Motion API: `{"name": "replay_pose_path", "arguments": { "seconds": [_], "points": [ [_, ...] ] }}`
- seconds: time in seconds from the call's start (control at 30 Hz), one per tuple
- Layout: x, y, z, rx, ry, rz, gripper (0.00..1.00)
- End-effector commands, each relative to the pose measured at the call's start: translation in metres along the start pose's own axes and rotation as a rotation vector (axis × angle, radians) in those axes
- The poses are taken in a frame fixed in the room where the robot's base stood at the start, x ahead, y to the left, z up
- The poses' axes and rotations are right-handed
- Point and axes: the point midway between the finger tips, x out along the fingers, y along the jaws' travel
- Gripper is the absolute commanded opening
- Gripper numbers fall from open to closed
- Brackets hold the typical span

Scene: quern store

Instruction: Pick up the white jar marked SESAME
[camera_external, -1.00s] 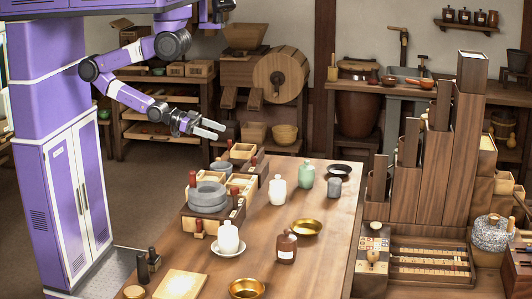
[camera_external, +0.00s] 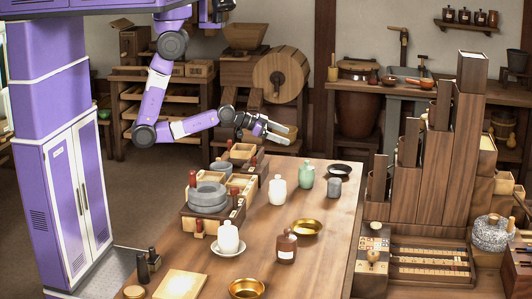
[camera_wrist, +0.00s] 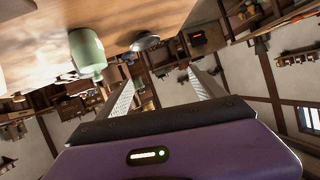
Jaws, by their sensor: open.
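Two white jars stand on the wooden table (camera_external: 335,225) in the external view. One white jar (camera_external: 277,192) is toward the back, left of a pale green jar (camera_external: 306,176). The other white jar (camera_external: 228,238) stands on a white saucer (camera_external: 215,252) nearer the front. I cannot read SESAME on either. My gripper (camera_external: 287,134) is open and empty, raised above the table's far end and apart from the jars. In the wrist view its open fingers (camera_wrist: 163,85) frame no jar, and the green jar (camera_wrist: 88,52) is to their left.
A small grey jar (camera_external: 334,188) and a dark bowl (camera_external: 339,169) are near the green jar. A stone quern (camera_external: 207,196) is at the left. Tall wooden boxes (camera_external: 428,185) rise at the right.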

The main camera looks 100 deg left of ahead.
Motion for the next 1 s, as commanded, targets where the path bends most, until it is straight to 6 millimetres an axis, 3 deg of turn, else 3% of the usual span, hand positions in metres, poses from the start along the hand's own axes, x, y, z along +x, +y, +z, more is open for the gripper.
{"name": "replay_pose_path", "arguments": {
  "seconds": [0.1,0.3,0.47,0.57,0.67,0.77,0.87,1.0],
  "points": [
    [0.03,-0.028,-0.031,-0.004,-0.005,-0.015,0.79],
    [0.061,-0.067,-0.075,-0.004,-0.02,-0.008,0.79],
    [0.075,-0.081,-0.099,0.008,-0.031,0.028,0.79],
    [0.084,-0.077,-0.108,0.031,-0.045,0.089,0.79],
    [0.094,-0.049,-0.105,0.082,-0.07,0.22,0.79],
    [0.096,-0.004,-0.09,0.149,-0.088,0.386,0.79],
    [0.09,0.045,-0.07,0.218,-0.092,0.561,0.79],
    [0.068,0.118,-0.036,0.311,-0.069,0.829,0.79]
  ]
}}
